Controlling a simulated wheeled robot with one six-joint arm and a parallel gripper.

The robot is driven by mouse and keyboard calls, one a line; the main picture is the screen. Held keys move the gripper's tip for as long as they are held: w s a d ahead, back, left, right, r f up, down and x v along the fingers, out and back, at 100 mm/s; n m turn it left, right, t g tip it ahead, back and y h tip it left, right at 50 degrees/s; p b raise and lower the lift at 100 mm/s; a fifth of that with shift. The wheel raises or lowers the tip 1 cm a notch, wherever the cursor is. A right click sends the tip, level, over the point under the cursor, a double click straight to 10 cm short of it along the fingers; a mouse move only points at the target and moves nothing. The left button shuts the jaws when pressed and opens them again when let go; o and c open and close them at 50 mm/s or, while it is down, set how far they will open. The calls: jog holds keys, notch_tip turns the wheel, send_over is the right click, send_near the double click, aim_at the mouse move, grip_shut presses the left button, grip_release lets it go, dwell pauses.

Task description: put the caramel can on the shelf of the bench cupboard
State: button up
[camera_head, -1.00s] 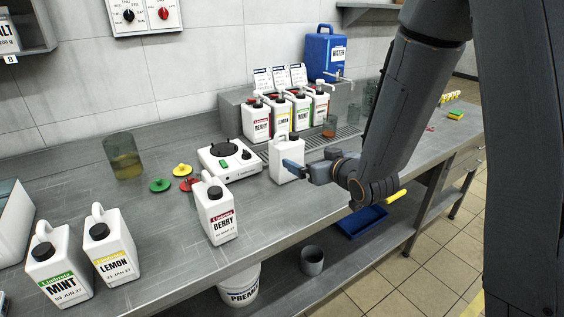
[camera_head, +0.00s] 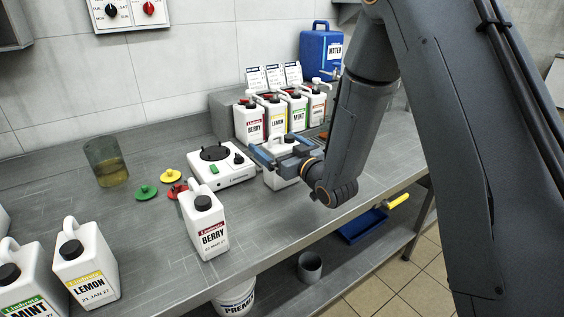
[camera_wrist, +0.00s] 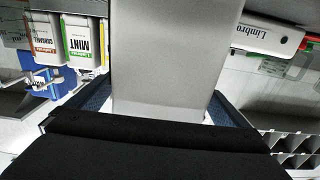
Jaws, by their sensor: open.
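A plain white can (camera_head: 281,180) stands on the bench beside the white hot plate, with its label out of sight, so I cannot read whether it is caramel. My gripper (camera_head: 281,153) is at its upper part, with the blue fingers open. In the wrist view the can's pale blank side (camera_wrist: 165,60) fills the space between the open fingers (camera_wrist: 158,105). A small bottle marked caramel (camera_wrist: 44,42) stands in the pump row behind; in the head view it is the rightmost bottle (camera_head: 317,108). The bench cupboard cannot be made out.
A berry can (camera_head: 207,228), a lemon can (camera_head: 86,268) and a mint can (camera_head: 28,290) stand along the front left. The hot plate (camera_head: 222,168), coloured lids (camera_head: 146,192) and a glass jar (camera_head: 106,162) are behind. A blue tray (camera_head: 362,226) lies on the lower shelf.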

jog(key=shift+w+a, duration=0.35)
jog(key=shift+w, duration=0.1)
jog(key=shift+d, duration=0.1)
jog(key=c, duration=2.1)
jog(key=shift+r, duration=0.1)
jog(key=shift+c, duration=0.2)
